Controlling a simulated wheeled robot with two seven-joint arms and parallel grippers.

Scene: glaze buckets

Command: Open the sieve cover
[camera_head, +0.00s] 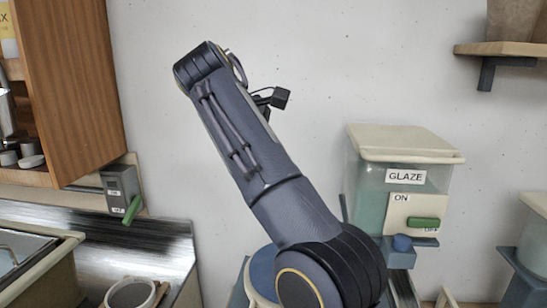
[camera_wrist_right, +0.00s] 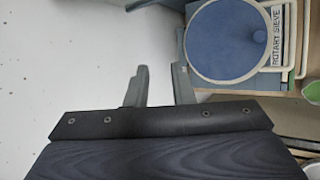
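The sieve cover (camera_wrist_right: 228,42) is a round blue disc with a pale rim, lying flat in its frame in the right wrist view. A plate marked "ROTARY SIEVE" (camera_wrist_right: 276,36) and a pale bar handle (camera_wrist_right: 290,38) are beside it. In the head view only part of the blue cover (camera_head: 262,272) shows; my arm hides the rest. My right gripper (camera_wrist_right: 161,82) is open and empty, its fingers apart, short of the cover in the wrist picture. The head view does not show its fingers. My left gripper is in neither view.
A clear glaze bucket (camera_head: 375,190) with a pale lid and green switch handle stands right of my arm. A wooden cabinet (camera_head: 70,80), a switch box (camera_head: 120,188) and a metal counter (camera_head: 150,245) with a cup (camera_head: 130,294) are at left. Bare wall lies behind.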

